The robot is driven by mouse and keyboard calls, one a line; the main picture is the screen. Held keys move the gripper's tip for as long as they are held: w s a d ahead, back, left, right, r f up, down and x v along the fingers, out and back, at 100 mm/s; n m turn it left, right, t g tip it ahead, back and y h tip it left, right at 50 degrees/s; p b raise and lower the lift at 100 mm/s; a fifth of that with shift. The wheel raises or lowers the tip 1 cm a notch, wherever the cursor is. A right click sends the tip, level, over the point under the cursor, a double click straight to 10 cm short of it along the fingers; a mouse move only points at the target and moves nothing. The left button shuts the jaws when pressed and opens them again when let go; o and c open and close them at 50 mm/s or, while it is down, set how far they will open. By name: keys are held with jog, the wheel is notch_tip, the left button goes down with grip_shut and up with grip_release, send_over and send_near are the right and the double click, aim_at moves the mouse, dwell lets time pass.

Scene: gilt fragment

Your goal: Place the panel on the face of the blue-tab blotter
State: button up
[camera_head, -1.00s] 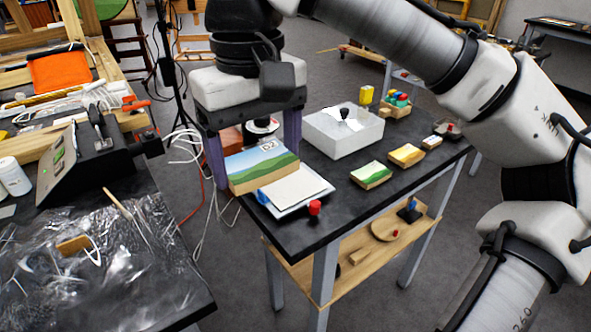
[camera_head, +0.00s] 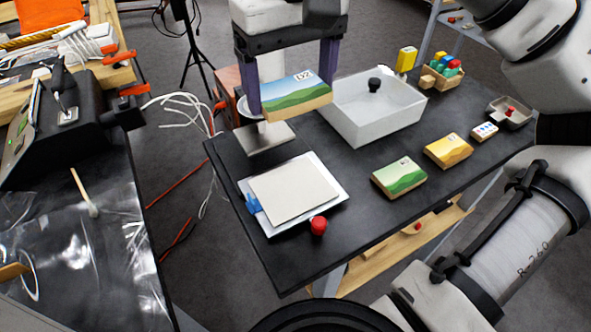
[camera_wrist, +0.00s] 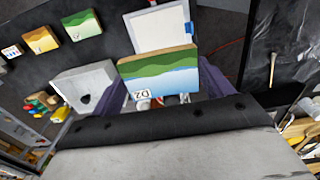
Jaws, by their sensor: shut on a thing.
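My gripper (camera_head: 291,100) has its two purple fingers on either side of the D2 panel (camera_head: 293,92), a thick board with blue sky and green hills, and is shut on it. The panel is tilted and held above the table, behind the blotter in the head view. The blue-tab blotter (camera_head: 334,191) lies flat on the dark table, with a pale bare face (camera_head: 292,190) and a blue tab (camera_head: 252,203) at its left edge. In the wrist view the blotter (camera_wrist: 160,30) shows beyond the panel (camera_wrist: 160,72). Panel and blotter look apart.
A metal stand base (camera_head: 265,138) is below the panel. A red knob (camera_head: 318,225) stands at the blotter's front edge. A white bin (camera_head: 365,122) is behind right. Green (camera_head: 399,178) and yellow (camera_head: 447,150) panels lie to the right. The front table edge is clear.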

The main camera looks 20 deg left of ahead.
aim_at(293, 188)
notch_tip(293, 188, down, 18)
jog(key=shift+r+b, duration=0.15)
jog(key=shift+b, duration=0.55)
jog(key=o, duration=0.9)
jog(key=shift+o, duration=0.2)
notch_tip(293, 188, up, 12)
jog(key=shift+p, duration=0.35)
